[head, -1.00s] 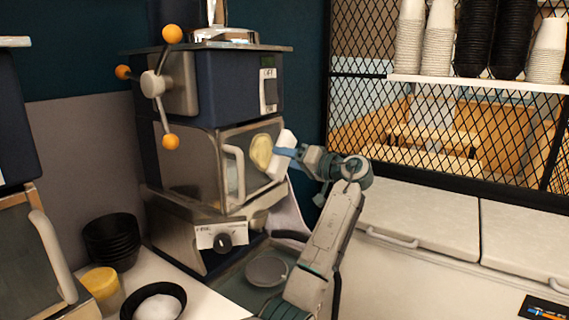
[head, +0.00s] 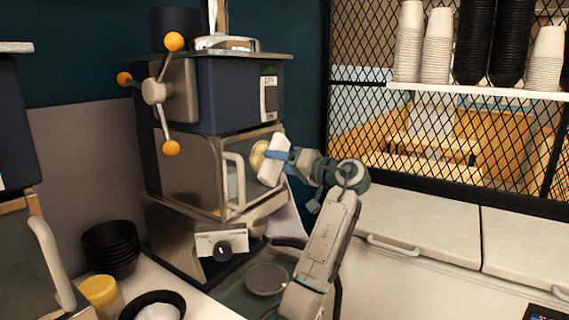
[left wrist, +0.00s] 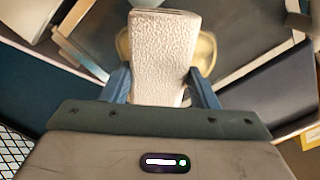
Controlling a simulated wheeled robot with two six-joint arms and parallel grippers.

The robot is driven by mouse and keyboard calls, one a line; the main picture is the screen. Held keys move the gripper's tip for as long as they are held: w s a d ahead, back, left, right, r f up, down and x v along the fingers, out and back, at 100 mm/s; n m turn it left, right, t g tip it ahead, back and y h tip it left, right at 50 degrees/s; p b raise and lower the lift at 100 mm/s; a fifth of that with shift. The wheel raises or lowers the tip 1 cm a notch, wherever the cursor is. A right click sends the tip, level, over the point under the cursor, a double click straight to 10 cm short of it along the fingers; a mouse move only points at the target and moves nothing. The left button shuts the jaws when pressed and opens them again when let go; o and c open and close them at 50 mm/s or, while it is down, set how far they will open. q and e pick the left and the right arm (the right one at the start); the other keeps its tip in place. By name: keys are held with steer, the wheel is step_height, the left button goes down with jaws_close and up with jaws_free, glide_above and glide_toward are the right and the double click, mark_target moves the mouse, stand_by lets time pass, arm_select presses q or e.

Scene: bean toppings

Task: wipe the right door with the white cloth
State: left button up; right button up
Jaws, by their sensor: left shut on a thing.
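The white cloth (head: 271,161) is a thick folded pad. My left gripper (head: 288,159) is shut on it, with its blue fingers on either side of the pad in the left wrist view (left wrist: 163,85). The cloth is held up at the right door (head: 254,188) of the steel and dark blue machine. A pale yellow stain (head: 258,155) on that door is partly hidden behind the cloth; it also shows on both sides of the cloth in the left wrist view (left wrist: 206,54). Whether the cloth touches the door is unclear. My right gripper is not in view.
The door's handle (head: 233,180) stands out left of the cloth. Below are a grey round dish (head: 267,278), stacked black bowls (head: 111,250) and a yellow container (head: 101,294). White freezer lids (head: 420,222) and a mesh screen lie to the right.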

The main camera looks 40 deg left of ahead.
mark_target(271, 166)
arm_select(q)
steer(key=shift+s+d+f+b, duration=0.1)
steer(key=shift+s+b, duration=0.2)
steer(key=shift+s, duration=0.6)
steer(key=shift+s+d, duration=0.1)
steer(key=shift+s, duration=0.85)
steer(key=shift+s+b, duration=0.45)
steer(key=shift+s, duration=0.35)
steer(key=shift+s+d, duration=0.15)
steer(key=shift+s, duration=0.8)
steer(key=shift+w+r+p, duration=0.1)
steer(key=shift+r+p, duration=0.2)
steer(key=shift+r, duration=0.75)
steer(key=shift+w, duration=0.6)
steer(key=w+a, duration=0.1)
steer(key=w, duration=0.8)
steer(key=shift+w+b, duration=0.15)
steer(key=shift+b, duration=0.2)
